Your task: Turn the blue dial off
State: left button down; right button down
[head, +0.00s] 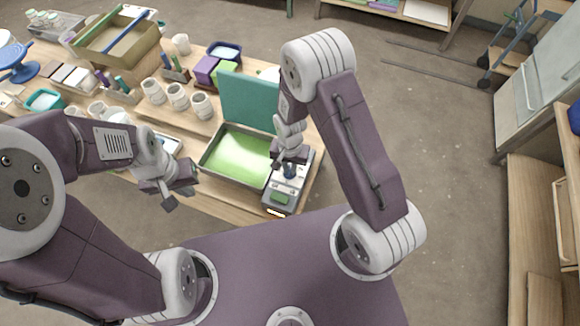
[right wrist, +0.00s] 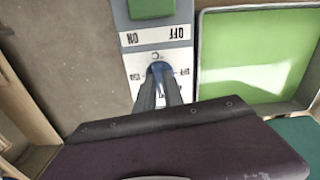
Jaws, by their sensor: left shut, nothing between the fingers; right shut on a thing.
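The blue dial (head: 290,171) sits on a grey and white control box (head: 277,198) at the right end of the table. In the right wrist view the dial (right wrist: 160,70) is on a white panel (right wrist: 140,62) with OFF and ON lettering, upside down there. My right gripper (right wrist: 162,82) is shut on the dial, its two fingers covering part of it. Which way the dial points is hard to tell. My left gripper (head: 180,193) is shut and empty, in front of the table at the left, well away from the box.
A tray with green glaze (head: 205,165) stands left of the box, with an upright teal panel (head: 248,101) behind it. White cups (head: 178,97), a wooden crate (head: 118,58) and other pottery items fill the table's left.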

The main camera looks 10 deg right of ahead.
jog(key=n, duration=1.2)
jog(key=shift+s, duration=0.1)
jog(key=shift+a+n+b, duration=0.1)
jog(key=shift+n+b, duration=0.2)
jog(key=shift+n, duration=1.9)
jog(key=c, duration=1.4)
grip_release()
jog(key=shift+c, duration=0.2)
